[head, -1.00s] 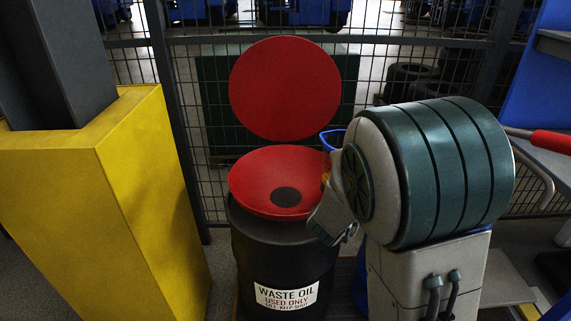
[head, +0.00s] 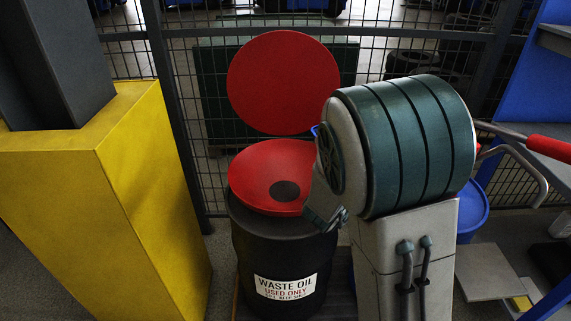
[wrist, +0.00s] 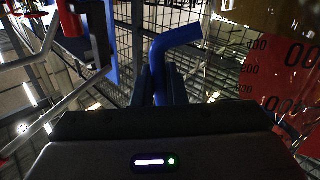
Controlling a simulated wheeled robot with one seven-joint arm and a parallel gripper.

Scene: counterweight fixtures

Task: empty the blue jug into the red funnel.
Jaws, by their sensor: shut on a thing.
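The red funnel (head: 265,165) sits on top of a black waste oil drum (head: 285,250), with a dark hole in its bowl. A round red disc (head: 283,83) stands upright behind it. My gripper (wrist: 160,88) is shut on a bent blue bar in the wrist view, which looks like the handle of the blue jug (wrist: 176,42). In the head view my arm hides nearly all of the jug; only a blue sliver shows just right of the funnel. I cannot tell the jug's tilt or contents, and no stream shows over the funnel.
A yellow post base (head: 110,200) stands left of the drum. A wire mesh fence (head: 400,50) runs behind. A blue round container (head: 474,212) shows right of my arm, near a red-gripped handle (head: 549,149). A red surface with black numerals (wrist: 285,75) shows at right in the wrist view.

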